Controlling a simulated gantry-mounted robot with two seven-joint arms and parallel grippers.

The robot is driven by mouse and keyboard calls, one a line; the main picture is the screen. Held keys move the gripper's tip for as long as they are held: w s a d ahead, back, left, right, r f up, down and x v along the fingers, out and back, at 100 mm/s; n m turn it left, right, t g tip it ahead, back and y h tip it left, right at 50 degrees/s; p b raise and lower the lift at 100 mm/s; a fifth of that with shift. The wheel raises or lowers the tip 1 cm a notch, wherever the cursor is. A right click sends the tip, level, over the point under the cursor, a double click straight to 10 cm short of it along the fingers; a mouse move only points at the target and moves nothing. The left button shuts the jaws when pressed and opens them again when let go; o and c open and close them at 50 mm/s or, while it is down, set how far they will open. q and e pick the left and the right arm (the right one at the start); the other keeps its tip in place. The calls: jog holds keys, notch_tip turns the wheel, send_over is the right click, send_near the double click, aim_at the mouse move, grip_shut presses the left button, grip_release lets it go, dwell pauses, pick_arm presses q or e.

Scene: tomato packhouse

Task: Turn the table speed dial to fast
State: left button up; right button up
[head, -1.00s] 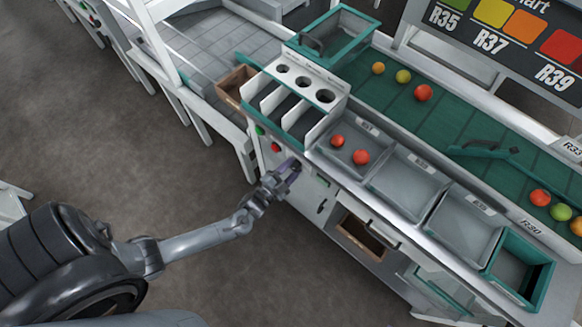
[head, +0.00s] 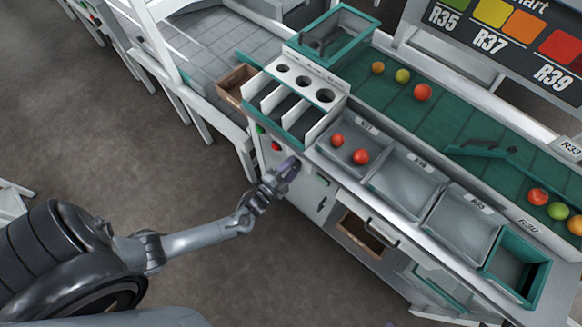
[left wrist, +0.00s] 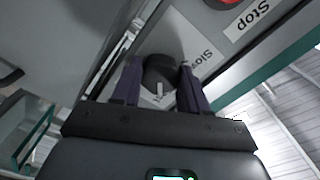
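The speed dial (left wrist: 161,72) is a round black knob with a white mark, on the grey front panel of the sorting table. In the left wrist view it sits between the two purple fingers of my left gripper (left wrist: 160,78), which look closed against its sides. The mark points toward the gripper's palm. A partly covered label that seems to read "Slow" (left wrist: 201,55) is beside the dial. In the head view my left gripper (head: 289,167) reaches the panel and hides the dial.
A red stop button with a "Stop" label (left wrist: 250,20) is close to the dial. Red (head: 275,147) and green (head: 260,129) buttons show left of my gripper. Grey trays (head: 407,182) line the table edge above. The floor (head: 200,190) in front is clear.

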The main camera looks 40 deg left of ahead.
pick_arm(q)
jog(key=o, duration=0.5)
jog(key=shift+c, duration=0.2)
jog(key=shift+s, duration=0.1)
jog(key=s, duration=1)
jog(key=shift+s+p, duration=0.35)
jog(key=shift+p, duration=0.05)
jog(key=shift+d, duration=0.1)
